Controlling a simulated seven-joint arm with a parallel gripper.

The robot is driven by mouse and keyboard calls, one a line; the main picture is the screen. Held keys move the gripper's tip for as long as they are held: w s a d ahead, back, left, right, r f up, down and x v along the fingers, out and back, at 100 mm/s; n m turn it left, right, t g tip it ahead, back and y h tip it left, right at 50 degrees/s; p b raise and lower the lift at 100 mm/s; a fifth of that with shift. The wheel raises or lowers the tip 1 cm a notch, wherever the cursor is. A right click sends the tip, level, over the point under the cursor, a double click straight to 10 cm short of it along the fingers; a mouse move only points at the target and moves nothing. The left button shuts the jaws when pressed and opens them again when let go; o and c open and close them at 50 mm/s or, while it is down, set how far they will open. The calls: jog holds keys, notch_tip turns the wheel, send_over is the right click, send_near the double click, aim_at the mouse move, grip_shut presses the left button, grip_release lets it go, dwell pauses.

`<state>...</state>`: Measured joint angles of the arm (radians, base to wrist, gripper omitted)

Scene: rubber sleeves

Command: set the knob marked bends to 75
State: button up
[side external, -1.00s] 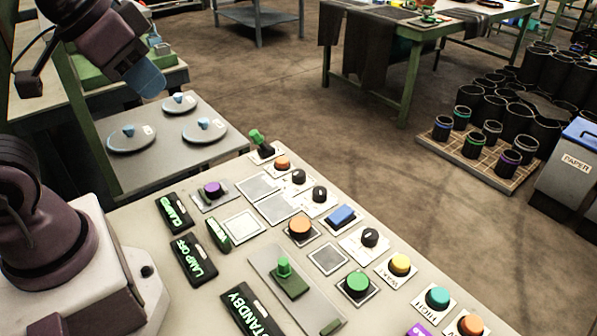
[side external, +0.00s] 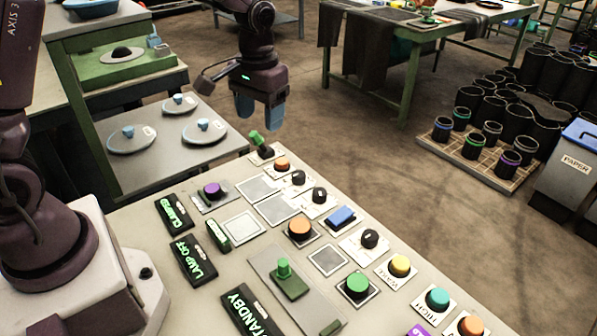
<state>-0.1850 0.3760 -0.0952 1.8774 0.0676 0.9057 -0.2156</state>
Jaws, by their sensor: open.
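Three black knobs on white plates sit on the control panel (side external: 150,215) in the side external view: one near the far end (side external: 298,178), one just nearer (side external: 319,195), and one further right (side external: 369,238). Their markings are too small to read, so I cannot tell which is marked bends or where any is set. My gripper (side external: 258,112) hangs with its blue fingers pointing down, open and empty. It appears above the far end of the panel, beyond the knobs and apart from them.
A green lever (side external: 258,140) and an orange button (side external: 282,163) stand near the far knob. A blue switch (side external: 341,215), an orange button (side external: 300,228) and a green button (side external: 357,284) lie around the others. A green slider (side external: 285,277) rises in front.

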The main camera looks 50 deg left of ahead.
aim_at(299, 174)
jog(key=w+a+f+n, duration=0.35)
jog(key=w+f, duration=0.45)
jog(key=w, duration=0.3)
jog(key=shift+n, duration=0.65)
jog(key=f, duration=0.8)
jog(key=d+f, duration=0.1)
jog(key=f, duration=0.4)
jog(key=shift+s, duration=0.2)
jog(key=c, duration=0.9)
